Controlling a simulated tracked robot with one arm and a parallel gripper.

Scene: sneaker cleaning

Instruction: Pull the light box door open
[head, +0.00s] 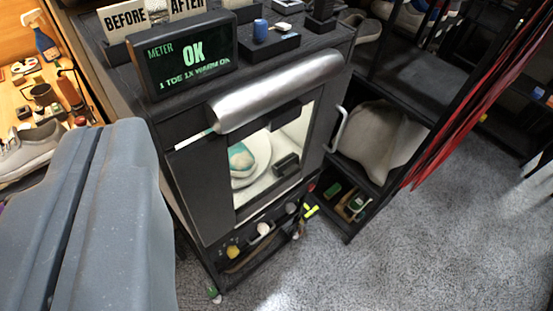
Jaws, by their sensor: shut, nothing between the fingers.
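The light box (185,170) is a dark cabinet in the middle of the view. Its door (218,190) has a dark frame around a bright window and looks shut. A pale curved handle (340,128) sticks out at the door's right side. Through the window I see a white and teal item (241,158) on a round white plate and a small dark block (286,165). My gripper (103,132) is the large grey shape at the lower left. Its two fingers are together and empty. It is left of the box, apart from the handle.
A dark rack (400,75) with a pale bag (380,140) stands close on the right. Grey carpet (400,250) is free in front. A wooden bench (45,75) is at left.

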